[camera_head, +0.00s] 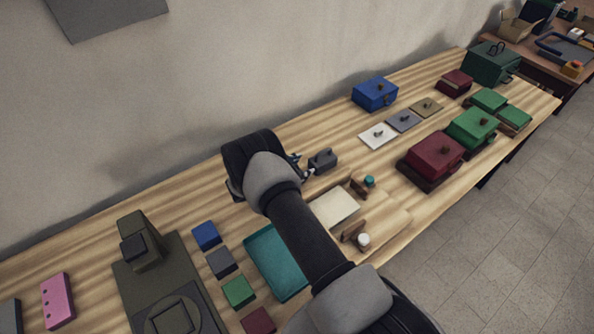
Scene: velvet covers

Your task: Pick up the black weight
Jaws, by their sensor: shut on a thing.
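The black weight (323,160) is a small dark grey block with a knob on top, near the middle of the wooden table. My gripper (308,172) reaches it from the left, with its fingertips at the block's left side. The gripper is shut on the weight. My wrist hides most of the fingers and part of the contact. I cannot tell whether the weight touches the table or is slightly raised.
White, grey and tan knobbed plates (403,121) lie to the right, with a blue box (375,94) behind them. Red (436,157) and green (472,128) boxes stand farther right. A cream pad (334,206) and teal tray (275,262) lie near my arm.

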